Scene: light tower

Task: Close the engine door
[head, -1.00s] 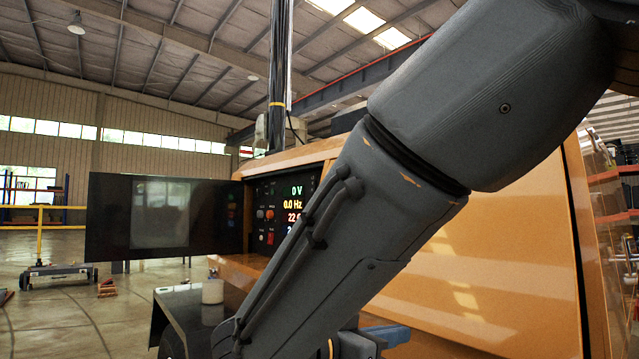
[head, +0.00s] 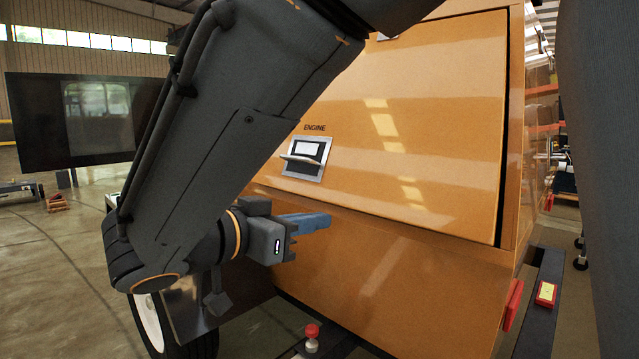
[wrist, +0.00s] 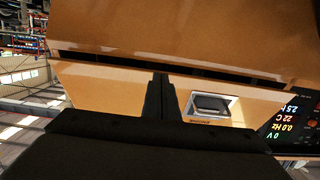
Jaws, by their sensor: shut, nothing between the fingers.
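The engine door (head: 430,110) is a large orange panel marked ENGINE on the side of the orange housing. Its silver latch plate with a handle (head: 306,157) is at its lower left, and the handle sticks out from the plate. A dark gap runs along the door's right edge. In the wrist view, a dark gap shows between the door (wrist: 105,92) and the orange panel beside it. My gripper (head: 318,220) is shut and empty, its blue fingers below the latch, in front of the lower housing. Whether it touches the housing I cannot tell.
A dark open panel (head: 85,118) stands out at the left. A red-topped knob (head: 312,331) and a rail with a red block (head: 546,292) sit low in front. A wheel (head: 152,322) is under my arm. Open floor lies at the left.

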